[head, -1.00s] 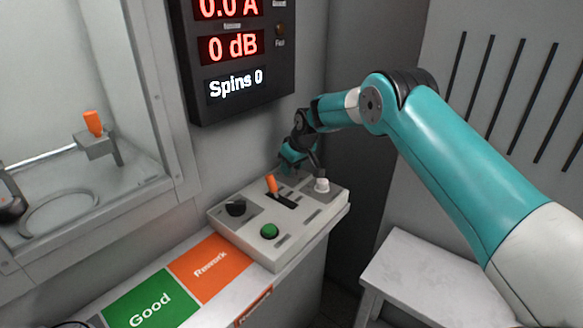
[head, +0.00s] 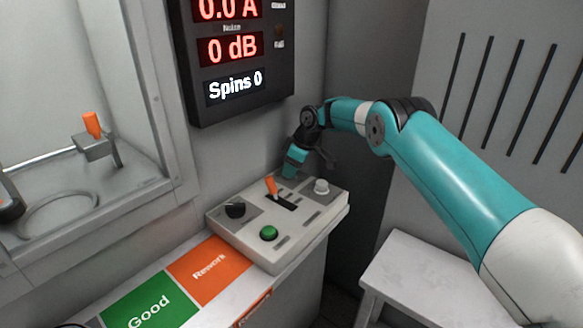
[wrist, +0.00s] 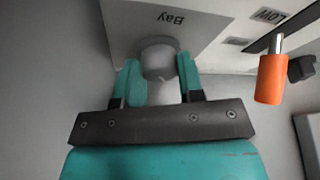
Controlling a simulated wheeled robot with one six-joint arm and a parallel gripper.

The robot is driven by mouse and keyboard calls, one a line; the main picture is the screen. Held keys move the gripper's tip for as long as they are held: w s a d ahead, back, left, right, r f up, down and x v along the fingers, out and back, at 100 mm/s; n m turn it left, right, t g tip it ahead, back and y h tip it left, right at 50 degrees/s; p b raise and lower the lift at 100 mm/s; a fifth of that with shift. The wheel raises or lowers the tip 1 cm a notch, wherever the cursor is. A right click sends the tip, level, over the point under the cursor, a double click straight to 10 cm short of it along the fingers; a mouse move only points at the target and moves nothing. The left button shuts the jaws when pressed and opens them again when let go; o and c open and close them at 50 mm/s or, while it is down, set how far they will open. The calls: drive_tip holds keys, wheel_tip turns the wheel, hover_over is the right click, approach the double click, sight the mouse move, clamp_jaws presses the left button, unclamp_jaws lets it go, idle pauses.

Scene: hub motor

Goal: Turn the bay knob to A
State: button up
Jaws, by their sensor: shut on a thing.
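The bay knob (wrist: 158,57) is a pale grey round knob. It stands on the control panel under an upside-down "Bay" label in the wrist view. In the head view it is the pale knob (head: 321,187) at the panel's right end. My gripper (wrist: 159,72) is shut on it, one teal finger on each side, reaching in from the panel's back edge. In the head view the arm and wrist stand above and behind the knob. The knob's pointer and the A mark cannot be made out.
An orange lever (head: 271,186) stands close beside the knob, with a black knob (head: 236,209) farther left and a green button (head: 268,233) in front. The display (head: 236,50) hangs on the wall behind. A pale stool (head: 430,285) stands at lower right.

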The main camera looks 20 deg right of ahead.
drive_tip(key=shift+w+r, duration=0.1)
drive_tip(key=o, duration=0.9)
drive_tip(key=v, duration=1.7)
drive_tip(key=shift+p, duration=0.3)
drive_tip(key=shift+d+r, duration=0.1)
drive_tip(key=shift+d, duration=0.05)
